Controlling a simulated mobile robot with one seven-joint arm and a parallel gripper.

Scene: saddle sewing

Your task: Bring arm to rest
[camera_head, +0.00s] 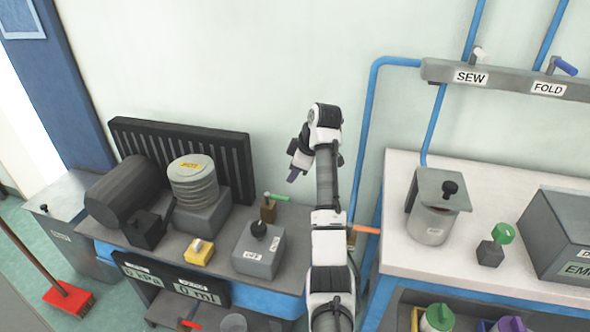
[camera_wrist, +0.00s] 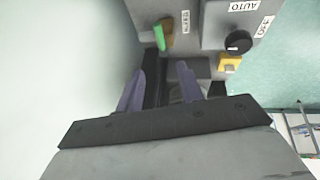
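My arm rises in the middle of the head view, between the grey bench on the left and the white table on the right. My gripper (camera_head: 295,172) hangs at the arm's upper end, in front of the pale wall. In the wrist view my gripper (camera_wrist: 160,88) shows two purple fingers spread apart with nothing between them. It is above and apart from the bench (camera_head: 150,262) and its equipment.
A grey box with a black knob (camera_head: 259,250), a small green-handled valve (camera_head: 268,208) and a yellow switch (camera_head: 199,251) are on the bench. A metal canister (camera_head: 432,222) stands on the white table (camera_head: 500,180). A blue pipe (camera_head: 366,130) runs up the wall.

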